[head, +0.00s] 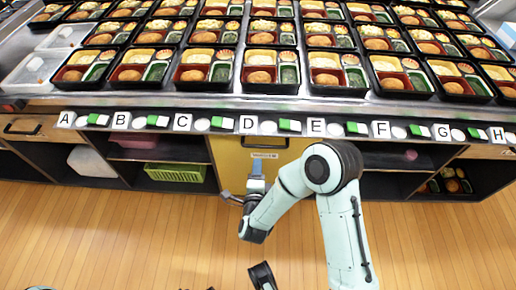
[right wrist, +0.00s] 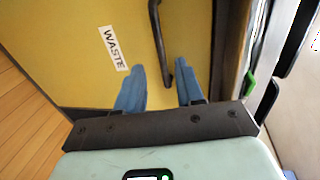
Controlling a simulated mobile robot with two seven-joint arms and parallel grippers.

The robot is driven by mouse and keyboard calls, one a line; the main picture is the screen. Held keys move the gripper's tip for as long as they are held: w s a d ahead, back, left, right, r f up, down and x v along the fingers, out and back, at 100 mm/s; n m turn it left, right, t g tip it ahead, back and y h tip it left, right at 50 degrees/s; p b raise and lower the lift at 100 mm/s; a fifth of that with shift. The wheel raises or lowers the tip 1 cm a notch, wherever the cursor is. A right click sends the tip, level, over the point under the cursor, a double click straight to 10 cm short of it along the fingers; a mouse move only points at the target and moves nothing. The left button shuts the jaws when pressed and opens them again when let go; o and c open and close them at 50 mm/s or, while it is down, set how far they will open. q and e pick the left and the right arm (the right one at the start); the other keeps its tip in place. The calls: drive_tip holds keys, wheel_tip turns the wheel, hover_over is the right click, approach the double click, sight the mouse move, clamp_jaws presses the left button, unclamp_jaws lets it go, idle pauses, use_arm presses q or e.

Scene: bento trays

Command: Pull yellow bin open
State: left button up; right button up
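The yellow bin (head: 284,153) is a front panel under the counter at the middle of the head view, flush with the cabinets beside it. Its dark handle (head: 262,140) is near the top. In the right wrist view the yellow front (right wrist: 75,45) carries a WASTE label (right wrist: 114,48), and the dark curved handle (right wrist: 157,35) reaches down to between my fingertips. My right gripper (right wrist: 160,75) is open, with blue fingers on either side of the handle's end; I cannot tell whether they touch it. A dark part at the head view's bottom edge may be my left gripper (head: 263,275); its fingers are unclear.
Several filled bento trays (head: 270,70) stand on the counter above, with lettered labels A to H along its edge. A green basket (head: 175,172) sits on an open shelf left of the bin. The wooden floor (head: 120,235) in front looks clear.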

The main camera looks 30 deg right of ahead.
sight(259, 146)
drive_tip(key=shift+b+x, duration=0.9)
drive_tip(key=shift+x, duration=4.9)
use_arm(q)
drive_tip(key=f, duration=0.1)
drive_tip(key=s+f, duration=0.1)
drive_tip(key=a+f, duration=0.1)
drive_tip(key=shift+s+g, duration=0.15)
drive_tip(key=shift+g, duration=0.15)
use_arm(e)
drive_tip(key=shift+c, duration=0.3)
clamp_jaws()
